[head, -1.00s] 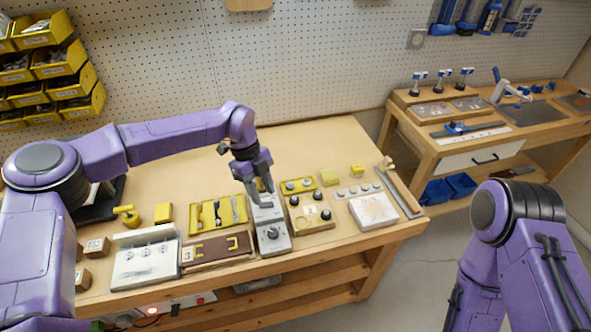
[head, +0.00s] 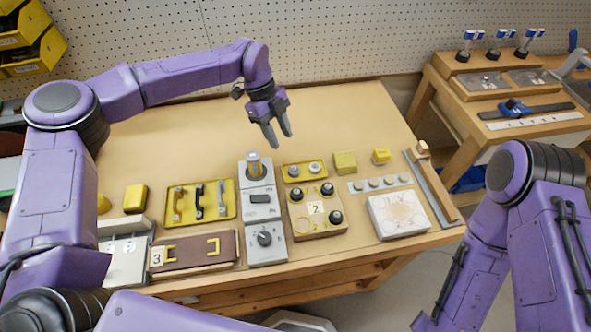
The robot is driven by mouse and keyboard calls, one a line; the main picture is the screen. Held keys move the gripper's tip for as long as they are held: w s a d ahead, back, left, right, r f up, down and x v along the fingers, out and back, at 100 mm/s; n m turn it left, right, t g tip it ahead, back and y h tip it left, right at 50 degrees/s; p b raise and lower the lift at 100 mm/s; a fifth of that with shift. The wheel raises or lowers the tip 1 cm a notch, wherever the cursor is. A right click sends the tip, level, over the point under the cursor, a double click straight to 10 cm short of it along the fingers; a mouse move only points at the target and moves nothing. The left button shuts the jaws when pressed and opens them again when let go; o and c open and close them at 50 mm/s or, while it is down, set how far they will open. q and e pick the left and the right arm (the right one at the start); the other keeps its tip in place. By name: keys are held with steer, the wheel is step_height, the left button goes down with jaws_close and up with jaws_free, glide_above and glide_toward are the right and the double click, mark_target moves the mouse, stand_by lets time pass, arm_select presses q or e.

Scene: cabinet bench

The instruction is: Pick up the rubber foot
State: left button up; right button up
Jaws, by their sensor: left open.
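A wooden block (head: 318,208) marked 2 carries three dark round feet, one of them at its front right (head: 335,217), and a yellow ring at its front left corner. A small yellow tray (head: 304,178) behind the block holds two pale round pieces, one on the left (head: 293,171) and one on the right (head: 314,167). I cannot tell for sure which of these is the rubber foot. My left gripper (head: 280,138) is open and empty, with its fingers pointing down above the bench, just behind the yellow tray. My right gripper is not in view.
A yellow handle tray (head: 200,215), a brown panel (head: 195,262), a knob strip (head: 380,184) and a white plate (head: 398,214) lie around. The bench's back is clear.

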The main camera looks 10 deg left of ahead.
mark_target(294, 168)
arm_select(q)
steer(key=p+x, duration=0.4)
steer(key=x, duration=0.6)
steer(key=shift+d, duration=0.25)
steer(key=shift+d+f, duration=0.1)
steer(key=shift+f, duration=0.15)
steer(key=c, duration=0.7)
steer(key=shift+o, duration=0.2)
steer(key=shift+r, duration=0.1)
